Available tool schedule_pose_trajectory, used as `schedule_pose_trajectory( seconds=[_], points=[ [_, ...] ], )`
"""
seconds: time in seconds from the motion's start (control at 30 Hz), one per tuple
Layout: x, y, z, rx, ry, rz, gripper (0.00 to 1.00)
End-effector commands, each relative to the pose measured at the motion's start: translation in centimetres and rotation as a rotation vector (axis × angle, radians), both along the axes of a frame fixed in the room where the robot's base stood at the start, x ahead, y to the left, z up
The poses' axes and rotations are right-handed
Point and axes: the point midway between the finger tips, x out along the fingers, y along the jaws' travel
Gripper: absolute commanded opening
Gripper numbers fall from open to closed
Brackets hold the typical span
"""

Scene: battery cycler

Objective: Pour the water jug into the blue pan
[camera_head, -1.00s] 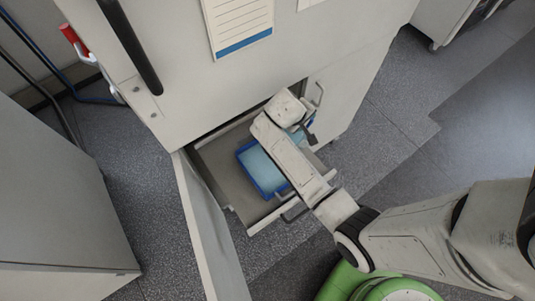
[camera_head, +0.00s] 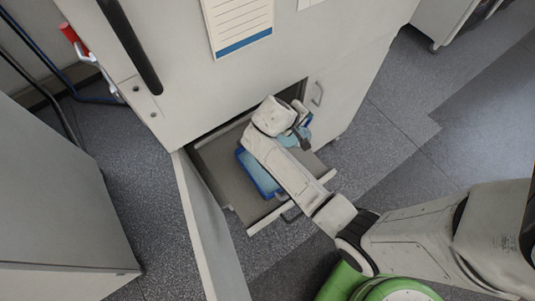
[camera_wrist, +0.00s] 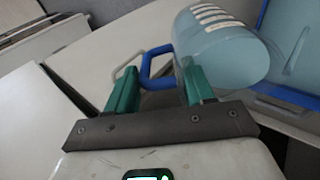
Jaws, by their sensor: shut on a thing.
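The blue pan (camera_head: 250,178) sits in the open drawer, partly covered by my arm. Its inside is pale blue; I cannot tell how much water it holds. Its blue rim (camera_wrist: 285,96) also shows at the right of the wrist view. My gripper (camera_wrist: 155,78) is shut on the jug's blue handle. The jug (camera_wrist: 222,48) is pale blue and see-through, with white marks on its side. It is tilted, close beside the pan in the wrist view. In the head view the jug (camera_head: 289,138) is partly hidden behind my gripper (camera_head: 304,141) and wrist, over the drawer's far right part.
The grey drawer (camera_head: 222,170) is pulled out from a large pale cabinet (camera_head: 230,90). An open door panel (camera_head: 205,215) stands left of the drawer. Another pale cabinet (camera_head: 55,190) is at far left. Open floor (camera_head: 385,130) lies to the right.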

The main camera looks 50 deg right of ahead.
Motion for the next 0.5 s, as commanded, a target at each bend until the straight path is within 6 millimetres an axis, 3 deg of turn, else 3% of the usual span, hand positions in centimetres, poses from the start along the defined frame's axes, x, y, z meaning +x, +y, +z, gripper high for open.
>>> schedule_pose_trajectory(
  seconds=[0.5],
  points=[
    [0.15,0.48,0.09,-0.047,0.01,0.0,0.0]
  ],
)
